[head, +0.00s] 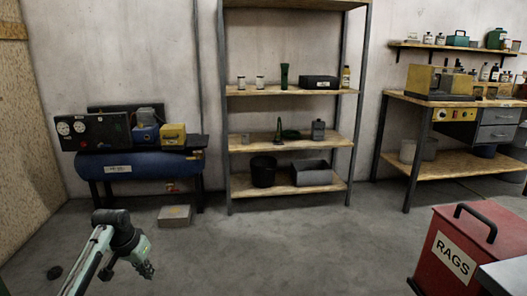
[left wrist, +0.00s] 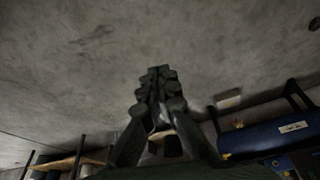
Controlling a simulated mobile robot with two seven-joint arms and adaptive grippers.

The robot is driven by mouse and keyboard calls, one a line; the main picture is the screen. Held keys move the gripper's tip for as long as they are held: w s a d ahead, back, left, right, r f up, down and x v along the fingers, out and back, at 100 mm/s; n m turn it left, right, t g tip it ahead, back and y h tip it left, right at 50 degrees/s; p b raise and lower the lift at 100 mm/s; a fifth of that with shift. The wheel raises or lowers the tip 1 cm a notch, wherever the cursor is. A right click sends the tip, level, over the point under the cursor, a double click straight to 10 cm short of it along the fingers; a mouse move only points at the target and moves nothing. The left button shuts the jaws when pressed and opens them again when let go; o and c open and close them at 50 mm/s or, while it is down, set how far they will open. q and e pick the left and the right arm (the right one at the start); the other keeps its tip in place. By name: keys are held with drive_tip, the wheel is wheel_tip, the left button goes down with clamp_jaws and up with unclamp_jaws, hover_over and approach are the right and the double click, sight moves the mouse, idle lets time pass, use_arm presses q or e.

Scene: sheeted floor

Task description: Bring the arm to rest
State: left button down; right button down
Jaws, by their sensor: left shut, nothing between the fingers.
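My left arm comes in at the lower left of the head view. Its gripper (head: 147,270) hangs over bare floor, pointing down and to the right. In the left wrist view the gripper (left wrist: 158,76) shows in the middle, its dark fingers shut together with nothing between them. It touches nothing that I can see. My right gripper is in neither view.
A blue compressor tank (head: 140,165) stands against the wall, with a small box (head: 175,216) on the floor near it. A shelf rack (head: 290,190) stands mid-back, a workbench (head: 450,160) at right. A red RAGS bin (head: 455,250) stands front right. The middle floor is clear.

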use_arm(q)
drive_tip(key=w+a+r+t+y, duration=0.5)
drive_tip(key=w+a+r+t, duration=0.3)
drive_tip(key=w+r, duration=0.35)
drive_tip(key=s+d+f+g+h, duration=0.15)
drive_tip(key=s+d+f, duration=0.25)
drive_tip(key=s+f, duration=0.8)
drive_tip(key=s+d+f+g+h, duration=0.1)
drive_tip(key=s+d+f+g, duration=0.2)
drive_tip(key=s+f, duration=0.9)
drive_tip(key=s+d+f+g, duration=0.2)
drive_tip(key=s+d+f, duration=0.1)
drive_tip(key=s+f, duration=0.6)
drive_tip(key=s+d+f+g, duration=0.3)
drive_tip(key=s+f, duration=0.7)
drive_tip(key=s, duration=0.6)
drive_tip(key=shift+s+m+h, duration=0.3)
drive_tip(key=shift+h, duration=0.15)
